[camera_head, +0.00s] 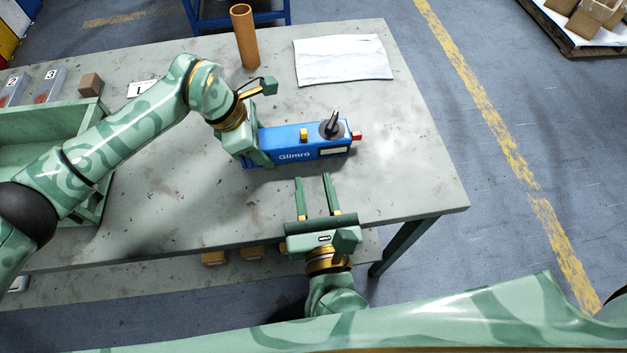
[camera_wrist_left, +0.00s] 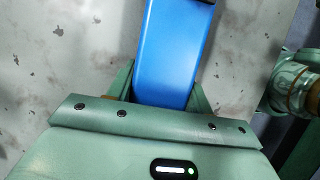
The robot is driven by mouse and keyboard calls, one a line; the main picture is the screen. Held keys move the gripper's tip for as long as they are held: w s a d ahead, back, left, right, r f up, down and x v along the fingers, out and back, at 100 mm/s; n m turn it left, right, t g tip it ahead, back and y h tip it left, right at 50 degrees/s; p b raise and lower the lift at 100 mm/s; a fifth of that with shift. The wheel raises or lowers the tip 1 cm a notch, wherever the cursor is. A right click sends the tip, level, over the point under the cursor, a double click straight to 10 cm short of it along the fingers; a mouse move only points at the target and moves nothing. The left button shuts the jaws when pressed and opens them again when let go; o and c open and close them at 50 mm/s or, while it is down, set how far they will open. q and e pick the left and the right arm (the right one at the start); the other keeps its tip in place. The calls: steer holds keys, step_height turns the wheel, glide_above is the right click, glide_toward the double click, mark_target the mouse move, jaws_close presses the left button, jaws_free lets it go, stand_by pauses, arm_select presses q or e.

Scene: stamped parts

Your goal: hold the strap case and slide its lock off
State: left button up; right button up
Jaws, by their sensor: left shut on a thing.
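The strap case (camera_head: 290,138) is a blue box marked "Glimro" on the grey table. I cannot tell for sure which of these is the lock. My left gripper (camera_head: 262,150) is shut on the case's left end. In the left wrist view the blue case (camera_wrist_left: 172,50) runs away from between the fingers. My right gripper (camera_head: 315,182) is open and empty, its fingers pointing at the case's front side, apart from it.
A brown tube (camera_head: 244,36) stands at the back of the table (camera_head: 420,150), with a white sheet (camera_head: 343,60) to its right. A green open crate (camera_head: 40,128) and a small brown box (camera_head: 90,84) are at the left. The table's right part is clear.

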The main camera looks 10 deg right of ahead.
arm_select(q)
steer(key=o, duration=1.3)
steer(key=v, duration=1.2)
